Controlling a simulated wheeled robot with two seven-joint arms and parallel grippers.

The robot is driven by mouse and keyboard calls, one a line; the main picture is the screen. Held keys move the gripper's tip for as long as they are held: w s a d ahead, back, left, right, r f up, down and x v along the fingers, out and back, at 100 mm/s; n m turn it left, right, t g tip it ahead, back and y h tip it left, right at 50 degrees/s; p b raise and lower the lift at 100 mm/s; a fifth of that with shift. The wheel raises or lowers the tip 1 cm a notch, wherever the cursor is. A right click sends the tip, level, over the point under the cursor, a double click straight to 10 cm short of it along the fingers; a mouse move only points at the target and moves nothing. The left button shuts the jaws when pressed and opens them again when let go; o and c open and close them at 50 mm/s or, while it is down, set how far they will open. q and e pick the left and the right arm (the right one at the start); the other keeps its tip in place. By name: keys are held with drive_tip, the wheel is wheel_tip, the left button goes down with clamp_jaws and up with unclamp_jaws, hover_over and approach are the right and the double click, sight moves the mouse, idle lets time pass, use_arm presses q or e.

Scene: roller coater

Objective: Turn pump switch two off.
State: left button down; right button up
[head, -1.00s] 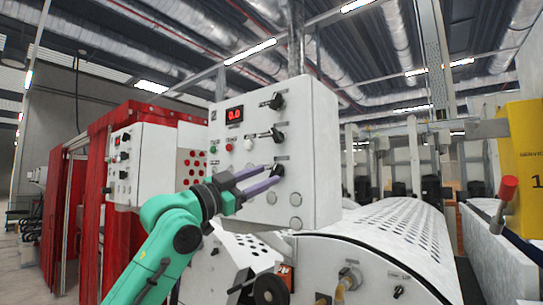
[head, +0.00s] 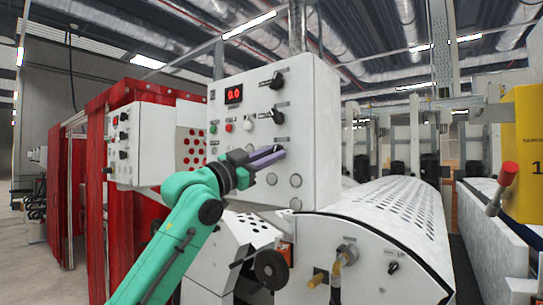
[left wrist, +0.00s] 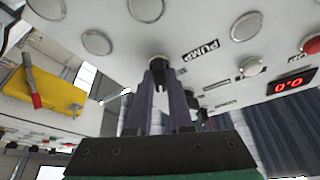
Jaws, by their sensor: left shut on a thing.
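A white control box (head: 240,165) stands upright with a red 0.0 display (head: 234,95) and a column of black rotary switches on its face. My left gripper (head: 277,152) is shut on the lowest black switch (head: 278,144), which its purple fingers mostly hide. In the left wrist view the fingertips (left wrist: 160,72) close around this switch, beside a label reading PUMP; the rest of the label is not legible. The switch's exact angle cannot be told. Two more black switches, an upper one (head: 278,80) and a middle one (head: 277,112), sit above it. My right gripper is not in view.
A green button (head: 213,129), a red button (head: 228,128) and a white button (head: 248,126) sit left of the switches. Round grey caps (head: 295,181) lie below. A perforated roller cover (head: 385,215) is at right, and a red-handled lever (head: 507,175) stands farther right.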

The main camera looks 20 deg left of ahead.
use_arm(q)
drive_tip(key=shift+d+f+n+t+y+b, duration=0.1)
drive_tip(key=shift+n+t+y+b, duration=0.5)
drive_tip(key=shift+n+y, duration=1.5)
drive_tip(key=shift+d+n+t+y+b, duration=0.1)
drive_tip(key=shift+n+t+y+b, duration=0.5)
drive_tip(key=shift+n, duration=2.9)
drive_tip(key=shift+d+f+n+t+y+b, duration=0.1)
drive_tip(key=shift+n+t+y+b, duration=0.2)
drive_tip(key=shift+n+y+b, duration=1.7)
drive_tip(key=shift+a+n+h+p, duration=0.1)
drive_tip(key=shift+n+h+p, duration=0.5)
drive_tip(key=shift+n+p, duration=0.5)
drive_tip(key=c, duration=0.8)
unclamp_jaws()
drive_tip(key=shift+r, duration=0.1)
